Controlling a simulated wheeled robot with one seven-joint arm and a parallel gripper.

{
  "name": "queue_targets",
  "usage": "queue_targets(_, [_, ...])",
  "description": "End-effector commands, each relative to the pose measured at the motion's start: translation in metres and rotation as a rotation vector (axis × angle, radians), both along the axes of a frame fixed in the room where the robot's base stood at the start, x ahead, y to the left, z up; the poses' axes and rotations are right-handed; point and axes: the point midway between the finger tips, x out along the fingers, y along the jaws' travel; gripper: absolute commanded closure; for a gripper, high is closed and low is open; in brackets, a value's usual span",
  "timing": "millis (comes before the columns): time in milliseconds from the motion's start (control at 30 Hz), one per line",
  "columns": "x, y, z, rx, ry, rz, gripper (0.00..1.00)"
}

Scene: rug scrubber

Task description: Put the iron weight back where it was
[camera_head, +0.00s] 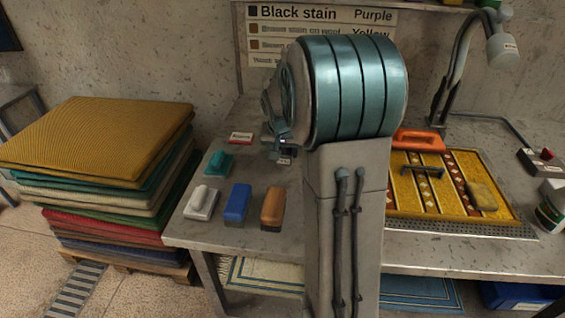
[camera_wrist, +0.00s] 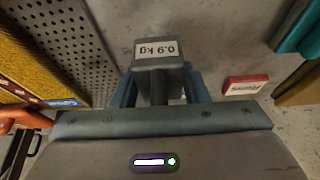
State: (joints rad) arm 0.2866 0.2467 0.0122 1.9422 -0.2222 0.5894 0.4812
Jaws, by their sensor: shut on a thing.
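The iron weight (camera_wrist: 157,58) is a grey block with a white label reading 0.9 kg, upside down in the wrist view. My gripper (camera_wrist: 160,88) is shut on it, one blue-grey finger on each side of its narrower grip. In the head view my gripper (camera_head: 278,148) is over the left part of the grey worktop (camera_head: 300,190), mostly hidden by my own arm. Only a small part of the weight may show there. I cannot tell whether the weight touches the worktop. A red-edged label plate (camera_head: 240,138) lies nearby; it also shows in the wrist view (camera_wrist: 246,86).
Teal (camera_head: 218,162), white (camera_head: 201,203), blue (camera_head: 237,204) and brown (camera_head: 272,208) brushes stand on the left worktop. A yellow patterned rug (camera_head: 405,190) with an orange-handled tool (camera_head: 418,140) lies right. A lamp (camera_head: 500,45) stands behind. Stacked rugs (camera_head: 100,140) are left.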

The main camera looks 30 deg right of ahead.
Motion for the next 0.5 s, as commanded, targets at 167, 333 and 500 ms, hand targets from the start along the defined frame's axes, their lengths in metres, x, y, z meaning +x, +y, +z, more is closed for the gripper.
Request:
queue_targets(167, [0.003, 0.006, -0.006, 0.000, -0.002, -0.001, 1.00])
queue_targets(333, [0.002, 0.006, -0.029, 0.000, 0.000, 0.000, 1.00])
queue_targets(500, [0.003, 0.005, -0.042, -0.001, -0.003, 0.000, 1.00])
